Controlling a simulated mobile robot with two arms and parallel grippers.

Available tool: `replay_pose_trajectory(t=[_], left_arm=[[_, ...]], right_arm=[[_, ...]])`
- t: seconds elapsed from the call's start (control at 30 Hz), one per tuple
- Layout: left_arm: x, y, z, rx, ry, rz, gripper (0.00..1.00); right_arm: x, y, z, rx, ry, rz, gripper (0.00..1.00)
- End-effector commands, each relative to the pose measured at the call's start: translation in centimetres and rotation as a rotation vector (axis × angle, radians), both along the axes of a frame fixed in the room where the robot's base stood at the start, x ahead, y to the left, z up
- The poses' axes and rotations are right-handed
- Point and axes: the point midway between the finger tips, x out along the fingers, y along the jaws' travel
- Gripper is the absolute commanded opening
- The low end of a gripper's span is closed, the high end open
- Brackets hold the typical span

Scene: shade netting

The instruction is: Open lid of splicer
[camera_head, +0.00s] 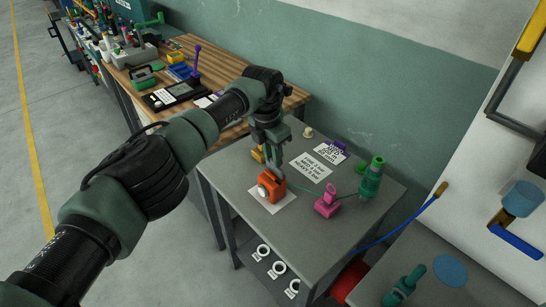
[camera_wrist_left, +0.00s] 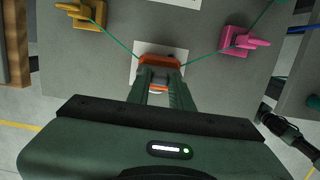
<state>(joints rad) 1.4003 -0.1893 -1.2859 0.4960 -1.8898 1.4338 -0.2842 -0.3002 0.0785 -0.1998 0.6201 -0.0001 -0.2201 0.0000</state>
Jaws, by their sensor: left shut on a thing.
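The splicer is a small orange block (camera_head: 271,187) on a white sheet (camera_head: 273,203) on the grey table, with a white round part on its near left side. My left gripper (camera_head: 272,168) comes down over it from above, its fingers shut on the orange splicer. The fingers hide much of it, so I cannot tell whether its lid is raised. The left wrist view shows the orange splicer (camera_wrist_left: 160,62) between the fingertips (camera_wrist_left: 160,72). A dark jointed arm (camera_wrist_left: 288,130) at the right edge there looks like my right one; its fingers are unclear.
A green line runs from a yellow clamp (camera_wrist_left: 82,14) past the splicer to a pink clamp (camera_head: 327,204) and a green fixture (camera_head: 371,180). Printed sheets (camera_head: 311,166) lie behind. A wooden bench (camera_head: 210,58) stands at the back left. Bare table lies in front of the splicer.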

Motion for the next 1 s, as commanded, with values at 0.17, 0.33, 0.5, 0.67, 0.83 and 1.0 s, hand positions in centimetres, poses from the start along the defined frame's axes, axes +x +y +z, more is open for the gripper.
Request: replay_pose_trajectory(t=[0.17, 0.33, 0.5, 0.67, 0.83, 1.0], left_arm=[[-0.3, 0.0, -0.3, 0.001, 0.009, -0.001, 0.00], [-0.2, 0.0, -0.3, 0.000, 0.006, -0.001, 0.44], [-0.1, 0.0, -0.2, 0.000, 0.004, 0.000, 0.44], [0.0, 0.1, 0.5, -0.001, 0.001, 0.001, 0.44], [-0.2, 0.4, 3.2, 0.000, -0.002, -0.001, 0.44], [-0.5, 0.7, 5.8, 0.001, 0.002, 0.000, 0.44]], right_arm=[[0.0, 0.0, 0.0, 0.000, 0.000, 0.000, 0.36], [0.0, 0.0, 0.0, 0.000, 0.000, 0.000, 0.36], [0.0, 0.0, 0.0, 0.000, 0.000, 0.000, 0.36], [0.0, -0.1, -0.2, -0.001, 0.000, 0.001, 0.36], [0.0, -0.1, -1.0, -0.001, 0.000, 0.001, 0.36], [0.0, -0.2, -1.7, -0.002, 0.001, 0.001, 0.36]])
